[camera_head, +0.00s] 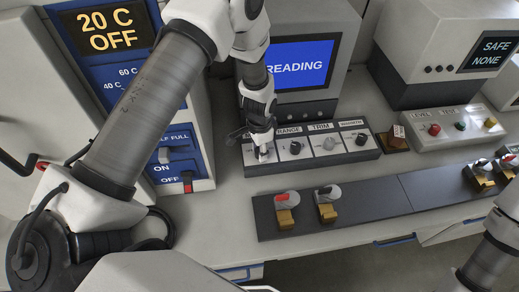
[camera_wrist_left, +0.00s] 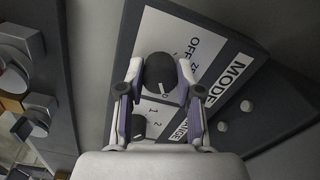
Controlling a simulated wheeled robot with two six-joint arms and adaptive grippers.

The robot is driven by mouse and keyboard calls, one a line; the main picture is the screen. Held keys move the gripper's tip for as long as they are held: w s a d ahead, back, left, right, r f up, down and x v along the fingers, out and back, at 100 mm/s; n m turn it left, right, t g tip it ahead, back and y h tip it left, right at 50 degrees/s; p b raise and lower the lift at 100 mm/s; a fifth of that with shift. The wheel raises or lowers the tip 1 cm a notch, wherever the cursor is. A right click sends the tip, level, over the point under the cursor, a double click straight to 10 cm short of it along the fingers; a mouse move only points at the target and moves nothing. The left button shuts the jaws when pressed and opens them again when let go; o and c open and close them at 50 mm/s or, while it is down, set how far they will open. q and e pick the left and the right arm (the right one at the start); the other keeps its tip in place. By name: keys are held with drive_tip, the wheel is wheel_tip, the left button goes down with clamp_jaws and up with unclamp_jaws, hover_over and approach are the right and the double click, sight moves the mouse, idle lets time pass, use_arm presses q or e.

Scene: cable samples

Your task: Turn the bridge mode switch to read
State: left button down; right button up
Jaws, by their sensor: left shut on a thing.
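The mode switch is a round black knob (camera_wrist_left: 160,72) on a panel (camera_wrist_left: 236,75) with a white MODE label in the left wrist view; OFF and part of another word are legible beside it. A small pale mark shows on the knob's lower side. My left gripper (camera_wrist_left: 160,80) is shut on this knob, one finger on each side. In the head view my left gripper (camera_head: 262,148) reaches down onto the left end of the control box (camera_head: 312,160), largely hiding the knob. The bridge screen (camera_head: 301,63) above reads READING. My right gripper is not in view.
The RANGE knob (camera_head: 295,147), TRIM knob (camera_head: 328,143) and another black knob (camera_head: 361,138) stand to the right on the same box. A dark strip with clamps (camera_head: 352,202) lies in front. An oven-like unit (camera_head: 170,135) with switches stands at left.

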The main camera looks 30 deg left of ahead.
use_arm(q)
drive_tip(key=shift+s+f+m, duration=0.2)
drive_tip(key=shift+m, duration=0.2)
drive_tip(key=c, duration=0.8)
unclamp_jaws()
drive_tip(key=shift+o, duration=0.2)
drive_tip(key=shift+w, duration=0.2)
drive_tip(key=shift+r, duration=0.1)
wheel_tip(320, 180, up, 12)
